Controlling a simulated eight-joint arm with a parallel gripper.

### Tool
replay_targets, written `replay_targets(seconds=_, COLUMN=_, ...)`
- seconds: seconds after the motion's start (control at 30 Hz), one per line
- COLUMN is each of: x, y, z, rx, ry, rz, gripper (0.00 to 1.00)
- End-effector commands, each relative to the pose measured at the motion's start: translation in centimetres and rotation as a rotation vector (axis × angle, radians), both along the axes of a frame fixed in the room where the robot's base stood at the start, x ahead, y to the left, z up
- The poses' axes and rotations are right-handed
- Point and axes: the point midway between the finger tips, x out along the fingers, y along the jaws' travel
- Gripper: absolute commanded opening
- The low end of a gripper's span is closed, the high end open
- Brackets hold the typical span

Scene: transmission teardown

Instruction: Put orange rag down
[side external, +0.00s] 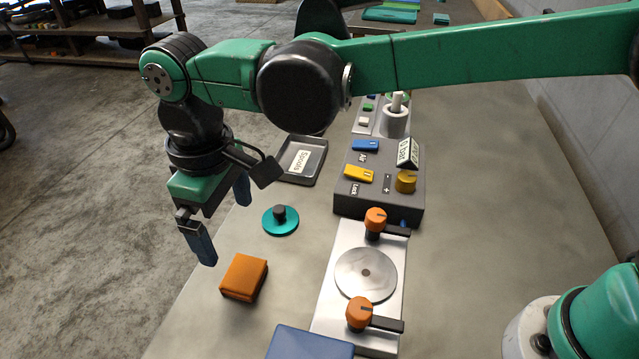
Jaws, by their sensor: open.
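The orange rag (244,278) is a folded, block-like bundle lying flat on the grey bench near its left edge. My gripper (225,220) is above and a little left of the rag, over the bench's left edge. Its two blue fingers are spread wide apart with nothing between them. The near finger hangs close to the rag in the picture, but a gap shows between them. The rag's underside is hidden.
A teal disc with a dark knob (280,220) lies behind the rag. A metal plate with orange-handled clamps (333,264) stands to the right. A blue block (308,344) is in front. A labelled tray (318,172) and grey fixture (378,207) are behind.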

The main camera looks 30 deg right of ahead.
Motion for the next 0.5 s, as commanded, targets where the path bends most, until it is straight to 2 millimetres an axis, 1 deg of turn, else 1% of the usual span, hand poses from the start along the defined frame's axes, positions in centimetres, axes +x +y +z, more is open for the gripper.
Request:
replay_targets(seconds=0.07, x=0.0, y=-0.1, z=0.6, rx=0.001, ry=-0.001, rz=-0.001, gripper=1.0)
replay_targets(seconds=0.13, x=0.1, y=-0.5, z=1.1, rx=0.006, ry=-0.006, rz=-0.013, gripper=1.0)
replay_targets(seconds=0.17, x=0.3, y=-1.0, z=1.4, rx=0.011, ry=-0.012, rz=-0.023, gripper=1.0)
replay_targets(seconds=0.23, x=0.8, y=-2.6, z=2.2, rx=0.03, ry=-0.035, rz=-0.064, gripper=1.0)
replay_targets(seconds=0.27, x=1.0, y=-3.6, z=2.6, rx=0.041, ry=-0.048, rz=-0.088, gripper=1.0)
replay_targets(seconds=0.37, x=1.5, y=-7.9, z=4.0, rx=0.087, ry=-0.114, rz=-0.193, gripper=1.0)
replay_targets(seconds=0.4, x=1.6, y=-9.9, z=4.4, rx=0.108, ry=-0.146, rz=-0.24, gripper=1.0)
replay_targets(seconds=0.47, x=1.3, y=-12.7, z=4.9, rx=0.135, ry=-0.196, rz=-0.312, gripper=1.0)
replay_targets(seconds=0.5, x=1.0, y=-14.6, z=5.1, rx=0.152, ry=-0.231, rz=-0.359, gripper=1.0)
